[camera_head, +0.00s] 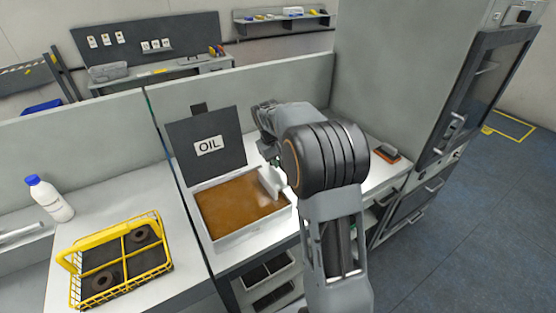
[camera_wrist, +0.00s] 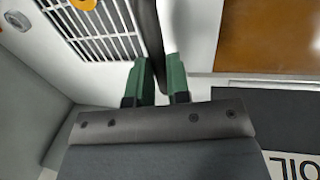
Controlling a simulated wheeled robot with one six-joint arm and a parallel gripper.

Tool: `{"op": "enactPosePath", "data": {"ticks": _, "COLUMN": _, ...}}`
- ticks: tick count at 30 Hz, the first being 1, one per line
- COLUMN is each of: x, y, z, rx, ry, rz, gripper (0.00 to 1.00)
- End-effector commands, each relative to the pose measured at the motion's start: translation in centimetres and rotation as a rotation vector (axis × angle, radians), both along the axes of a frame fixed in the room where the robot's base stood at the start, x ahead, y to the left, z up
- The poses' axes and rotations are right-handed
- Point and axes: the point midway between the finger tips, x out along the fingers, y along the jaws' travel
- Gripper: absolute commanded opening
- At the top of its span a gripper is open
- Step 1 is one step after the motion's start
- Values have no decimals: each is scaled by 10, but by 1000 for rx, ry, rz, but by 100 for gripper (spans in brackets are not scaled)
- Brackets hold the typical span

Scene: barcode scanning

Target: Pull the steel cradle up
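My gripper (camera_wrist: 160,78) shows two green fingers a little apart in the wrist view. A dark upright bar (camera_wrist: 147,25) runs down into the gap between them; I cannot tell whether they press on it or whether it is part of the cradle. In the head view my gripper is mostly hidden behind my arm, near the back right of the oil tank. A pale grey slab (camera_head: 272,183) stands at the tank's right side, possibly part of the steel cradle. The tank (camera_head: 232,240) holds brown oil (camera_head: 235,205), which also shows in the wrist view (camera_wrist: 265,35).
The raised OIL lid (camera_head: 207,146) stands behind the tank. A yellow basket (camera_head: 82,246) with dark rings and a white bottle (camera_head: 52,203) are on the left counter. A metal grate (camera_wrist: 95,30) lies beside the tank. A tall cabinet (camera_head: 400,80) stands at right.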

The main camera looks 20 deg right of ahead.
Motion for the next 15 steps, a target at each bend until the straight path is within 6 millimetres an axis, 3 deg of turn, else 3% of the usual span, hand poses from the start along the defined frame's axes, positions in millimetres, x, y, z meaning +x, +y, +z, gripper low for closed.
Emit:
{"op": "enactPosePath", "data": {"ticks": 4, "x": 0, "y": 0, "z": 0, "rx": 0, "ry": 0, "rz": 0, "gripper": 0}}
{"op": "enactPosePath", "data": {"ticks": 15, "x": 0, "y": 0, "z": 3, "rx": 0, "ry": -1, "rz": 0, "gripper": 0}}
